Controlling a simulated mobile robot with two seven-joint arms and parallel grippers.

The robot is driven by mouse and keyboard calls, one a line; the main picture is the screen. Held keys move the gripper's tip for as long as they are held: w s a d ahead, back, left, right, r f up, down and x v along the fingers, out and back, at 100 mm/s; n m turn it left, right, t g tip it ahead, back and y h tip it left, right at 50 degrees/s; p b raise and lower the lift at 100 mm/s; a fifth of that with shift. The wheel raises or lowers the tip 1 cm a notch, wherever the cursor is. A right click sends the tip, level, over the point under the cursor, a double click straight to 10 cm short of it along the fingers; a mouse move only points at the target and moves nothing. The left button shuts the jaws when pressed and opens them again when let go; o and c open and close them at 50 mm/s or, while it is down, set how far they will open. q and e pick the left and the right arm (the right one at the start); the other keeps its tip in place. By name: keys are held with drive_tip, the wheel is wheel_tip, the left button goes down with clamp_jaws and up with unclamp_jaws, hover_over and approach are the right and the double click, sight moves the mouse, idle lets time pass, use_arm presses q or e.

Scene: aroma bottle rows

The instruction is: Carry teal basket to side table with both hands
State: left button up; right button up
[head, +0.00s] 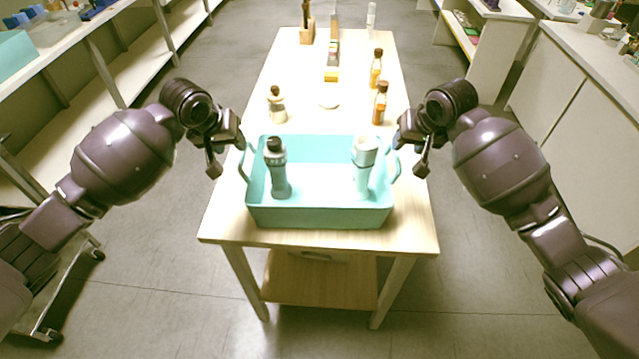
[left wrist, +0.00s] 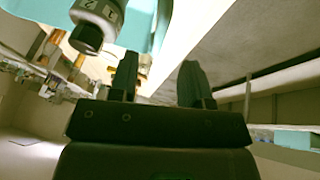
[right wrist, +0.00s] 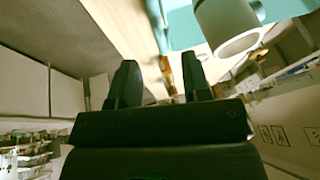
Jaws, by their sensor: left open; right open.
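The teal basket (head: 320,216) stands near the front end of a light wooden table, with a looped handle at its left (head: 244,163) and right (head: 395,166) ends. Inside stand a grey bottle with a dark cap (head: 277,170) and a white-topped bottle (head: 363,165). My left gripper (head: 228,160) is open and empty, just outside the left handle. My right gripper (head: 408,160) is open and empty, just outside the right handle. The basket also shows in the left wrist view (left wrist: 140,22) and the right wrist view (right wrist: 184,28).
Shelves line the left and a white counter (head: 590,70) the right.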

sight(242, 155)
use_arm(q)
drive_tip(key=x, duration=0.7)
drive_tip(key=shift+w+f, duration=0.2)
drive_tip(key=shift+f, duration=0.05)
use_arm(e)
drive_tip(key=x, duration=0.7)
drive_tip(key=shift+w+f, duration=0.15)
drive_tip(key=shift+f, duration=0.15)
use_arm(q)
clamp_jaws()
use_arm(e)
clamp_jaws()
use_arm(q)
drive_tip(key=shift+d, duration=0.1)
